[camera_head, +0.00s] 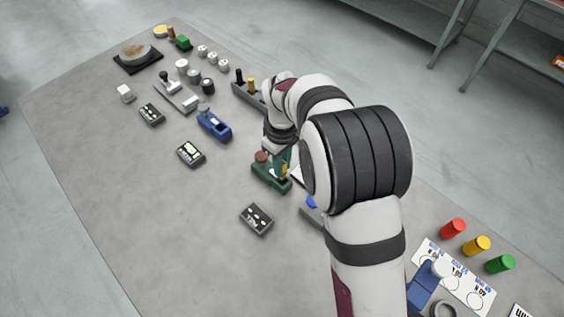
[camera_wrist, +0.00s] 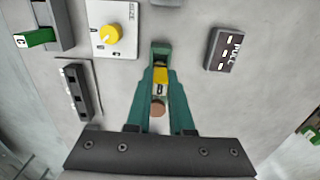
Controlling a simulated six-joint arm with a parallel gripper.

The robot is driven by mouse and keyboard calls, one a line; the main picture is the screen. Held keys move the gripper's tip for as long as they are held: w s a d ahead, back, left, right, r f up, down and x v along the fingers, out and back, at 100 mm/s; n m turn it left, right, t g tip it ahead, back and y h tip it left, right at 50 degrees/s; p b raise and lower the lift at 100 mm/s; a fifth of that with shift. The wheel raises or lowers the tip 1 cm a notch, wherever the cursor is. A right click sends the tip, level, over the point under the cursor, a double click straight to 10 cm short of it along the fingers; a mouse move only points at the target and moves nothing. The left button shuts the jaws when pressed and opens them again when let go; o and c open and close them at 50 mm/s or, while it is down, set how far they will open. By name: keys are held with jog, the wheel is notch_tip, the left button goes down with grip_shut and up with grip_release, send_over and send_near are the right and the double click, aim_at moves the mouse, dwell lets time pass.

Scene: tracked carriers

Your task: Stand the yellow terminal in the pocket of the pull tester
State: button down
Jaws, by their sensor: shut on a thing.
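The yellow terminal (camera_wrist: 160,74) is between the fingertips of my gripper (camera_wrist: 160,78) in the wrist view. In the head view a small yellow part of the terminal (camera_head: 284,168) shows beside the teal fingers (camera_head: 277,160). The pull tester (camera_head: 265,178) is a green block with a brown knob, standing on the table below my gripper. In the wrist view its green end (camera_wrist: 160,47) shows just beyond the terminal, and the brown knob (camera_wrist: 157,108) shows between the fingers. The fingers hide much of the tester. I cannot tell whether the terminal's lower end is inside the pocket.
A dark plate marked PULL (camera_wrist: 223,48) lies right of the tester in the wrist view. A white panel with a yellow dial (camera_wrist: 111,35) and a dark holder (camera_wrist: 77,90) stand to the left. A blue device (camera_head: 214,125) stands farther back. The table's left front is clear.

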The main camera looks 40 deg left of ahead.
jog(key=shift+f, duration=1.25)
dwell(0.8)
jog(key=shift+c, duration=1.2)
grip_release()
jog(key=shift+r, duration=3.5)
